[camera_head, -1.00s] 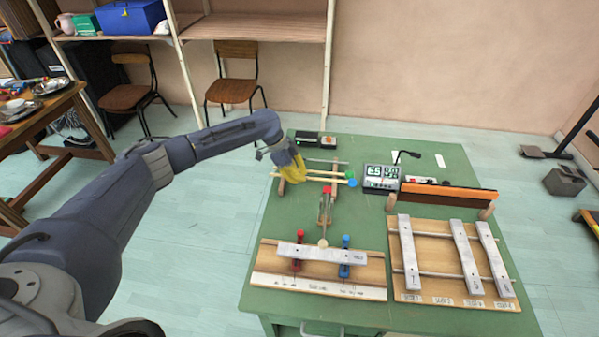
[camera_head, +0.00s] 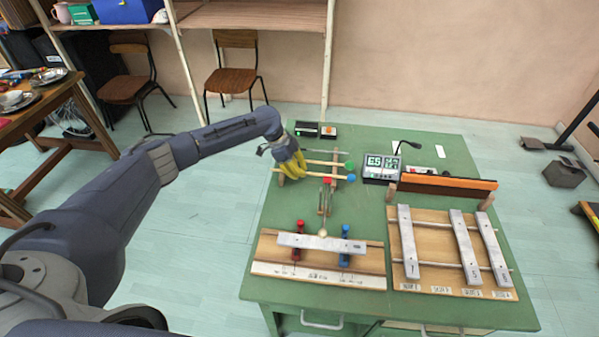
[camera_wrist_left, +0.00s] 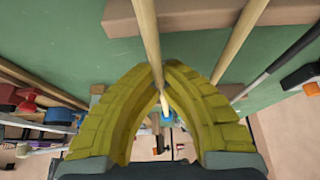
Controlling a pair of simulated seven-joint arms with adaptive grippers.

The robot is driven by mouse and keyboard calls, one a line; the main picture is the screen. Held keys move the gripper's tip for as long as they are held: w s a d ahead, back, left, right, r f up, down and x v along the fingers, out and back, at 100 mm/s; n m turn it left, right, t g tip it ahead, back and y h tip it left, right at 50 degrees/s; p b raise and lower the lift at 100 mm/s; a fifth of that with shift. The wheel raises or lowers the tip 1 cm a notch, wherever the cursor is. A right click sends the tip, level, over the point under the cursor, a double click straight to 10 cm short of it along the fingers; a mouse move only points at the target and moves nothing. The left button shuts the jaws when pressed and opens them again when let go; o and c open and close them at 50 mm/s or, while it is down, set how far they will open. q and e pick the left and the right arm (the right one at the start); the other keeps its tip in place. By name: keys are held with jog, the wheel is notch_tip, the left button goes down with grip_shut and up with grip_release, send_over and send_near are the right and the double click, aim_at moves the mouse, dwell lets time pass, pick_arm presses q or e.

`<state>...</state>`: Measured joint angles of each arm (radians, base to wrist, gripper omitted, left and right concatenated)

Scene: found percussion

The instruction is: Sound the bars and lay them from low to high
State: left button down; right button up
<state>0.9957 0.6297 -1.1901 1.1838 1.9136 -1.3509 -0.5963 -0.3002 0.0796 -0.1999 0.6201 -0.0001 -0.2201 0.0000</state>
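My left gripper (camera_head: 290,165), with yellow fingers, is at the stick rack behind the bars. In the left wrist view its fingertips (camera_wrist_left: 159,68) close around the wooden stick (camera_wrist_left: 146,25) of the blue-headed mallet (camera_head: 351,179). A green-headed mallet (camera_head: 349,165) lies beside it. One grey metal bar (camera_head: 320,243) lies across the board with red and blue posts (camera_head: 344,258). Three more bars, left (camera_head: 408,245), middle (camera_head: 465,247) and right (camera_head: 492,247), lie on the labelled wooden rack (camera_head: 436,270), with a wide gap after the left one. My right gripper is out of view.
A small meter with a lit display (camera_head: 381,168) stands at the back of the green table (camera_head: 290,215). An orange-and-black strip (camera_head: 440,184) stands behind the bar rack. A small red-tipped holder (camera_head: 326,196) stands between the mallets and the near board.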

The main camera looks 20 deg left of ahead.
pick_arm(q)
jog(key=shift+f, duration=0.3)
dwell(0.4)
jog(key=c, duration=1.5)
grip_release()
jog(key=v, duration=1.2)
jog(key=shift+r, duration=0.1)
